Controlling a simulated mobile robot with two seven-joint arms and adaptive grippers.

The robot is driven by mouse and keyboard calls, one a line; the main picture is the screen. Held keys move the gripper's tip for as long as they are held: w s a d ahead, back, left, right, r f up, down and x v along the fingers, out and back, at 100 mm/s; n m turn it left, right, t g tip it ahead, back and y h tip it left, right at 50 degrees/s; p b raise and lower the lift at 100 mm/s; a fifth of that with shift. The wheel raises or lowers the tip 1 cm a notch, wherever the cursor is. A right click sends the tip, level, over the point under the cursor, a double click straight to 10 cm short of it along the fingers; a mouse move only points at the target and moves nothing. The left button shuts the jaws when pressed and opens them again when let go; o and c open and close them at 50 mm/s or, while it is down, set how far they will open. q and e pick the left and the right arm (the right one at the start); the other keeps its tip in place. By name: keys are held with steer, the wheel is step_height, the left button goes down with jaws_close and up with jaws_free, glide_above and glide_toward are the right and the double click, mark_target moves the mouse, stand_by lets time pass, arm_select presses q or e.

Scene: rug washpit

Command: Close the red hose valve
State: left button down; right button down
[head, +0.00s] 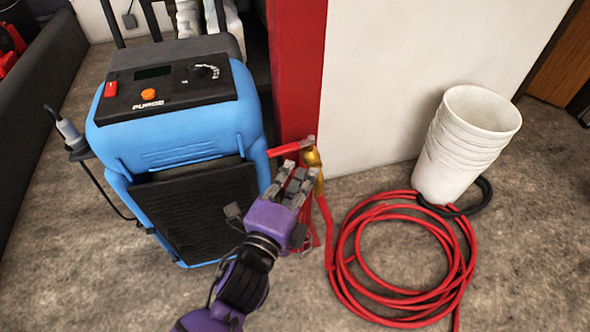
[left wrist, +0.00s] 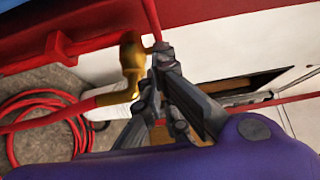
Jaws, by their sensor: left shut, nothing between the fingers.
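The hose valve has a brass body (head: 314,160) beside the base of the red post, with a red lever (head: 288,148) reaching left from its top. In the left wrist view the brass body (left wrist: 132,62) is just left of the fingertips, and the red lever (left wrist: 152,18) runs up from beside them. My left gripper (head: 297,173) is shut and empty, its fingertips close to the lever and brass body. I cannot tell whether they touch. My right gripper is not in view.
A blue machine (head: 180,130) stands close on the left of the gripper. A red hose coil (head: 345,255) lies on the floor at right, with stacked white buckets (head: 460,150) behind it. The red post (head: 296,70) and white wall (head: 410,60) stand behind the valve.

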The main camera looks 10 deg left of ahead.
mark_target(296, 150)
arm_select(q)
steer(key=shift+w+a, duration=0.5)
steer(key=shift+w, duration=0.25)
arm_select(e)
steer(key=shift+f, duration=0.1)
arm_select(q)
steer(key=shift+w+a+r+p, duration=0.3)
steer(key=shift+w+a+p, duration=0.2)
steer(key=shift+p, duration=0.5)
steer(key=shift+a+p, duration=0.2)
steer(key=shift+p, duration=0.15)
steer(key=shift+f, duration=0.1)
steer(key=shift+w+a+f, duration=0.1)
steer(key=shift+a+f, duration=0.05)
steer(key=shift+a, duration=0.05)
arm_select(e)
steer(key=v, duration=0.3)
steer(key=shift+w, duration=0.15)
